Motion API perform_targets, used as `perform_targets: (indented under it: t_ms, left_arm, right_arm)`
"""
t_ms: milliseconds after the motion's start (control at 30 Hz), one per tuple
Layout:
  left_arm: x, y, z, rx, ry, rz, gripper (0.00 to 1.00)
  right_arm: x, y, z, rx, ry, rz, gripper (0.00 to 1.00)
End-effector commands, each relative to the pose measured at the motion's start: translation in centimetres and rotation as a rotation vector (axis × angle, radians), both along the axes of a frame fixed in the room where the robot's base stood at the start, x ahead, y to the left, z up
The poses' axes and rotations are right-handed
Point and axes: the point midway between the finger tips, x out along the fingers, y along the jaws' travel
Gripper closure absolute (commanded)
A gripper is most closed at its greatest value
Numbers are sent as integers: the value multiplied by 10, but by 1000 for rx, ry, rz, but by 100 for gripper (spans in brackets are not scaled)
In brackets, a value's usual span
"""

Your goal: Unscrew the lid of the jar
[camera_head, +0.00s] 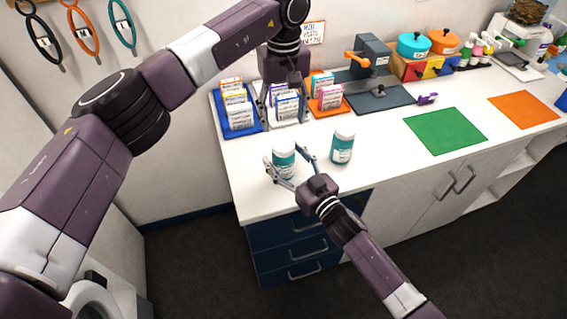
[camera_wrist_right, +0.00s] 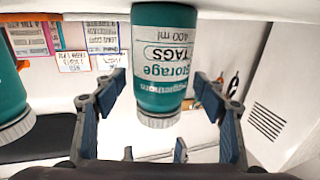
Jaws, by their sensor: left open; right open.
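A teal jar (camera_head: 284,166) with a white lid stands on the counter near its front left edge. My right gripper (camera_head: 285,155) is open, with its fingers on either side of this jar. In the right wrist view the same jar (camera_wrist_right: 165,60), labelled "Storage TAGS 400 ml", has its white lid (camera_wrist_right: 158,120) towards the bottom of the picture, and gaps show between it and both blue-padded fingers (camera_wrist_right: 160,105). A second similar jar (camera_head: 342,150) stands to the right. My left gripper (camera_head: 284,112) is open, pointing down over the box trays behind the jars.
Behind the jars, a blue tray (camera_head: 219,120) and an orange tray (camera_head: 343,110) hold small boxes. A grey mat (camera_head: 380,98), a green mat (camera_head: 445,131) and an orange mat (camera_head: 524,110) lie to the right. Bare counter surrounds the second jar.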

Motion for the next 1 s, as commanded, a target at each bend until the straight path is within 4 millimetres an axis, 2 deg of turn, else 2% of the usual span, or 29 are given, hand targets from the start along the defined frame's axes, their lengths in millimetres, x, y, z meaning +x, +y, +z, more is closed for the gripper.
perform_targets:
  t_ms: [67,667,833,1000]
  left_arm:
    - [0,0,0,0,0,0,44]
    - [0,0,0,0,0,0,44]
    - [0,0,0,0,0,-54,44]
    - [0,0,0,1,-1,-233,44]
  right_arm:
    - [0,0,0,0,0,0,35]
    - [0,0,0,0,0,0,100]
    - [-1,0,0,0,0,0,100]
    - [0,0,0,0,0,0,100]
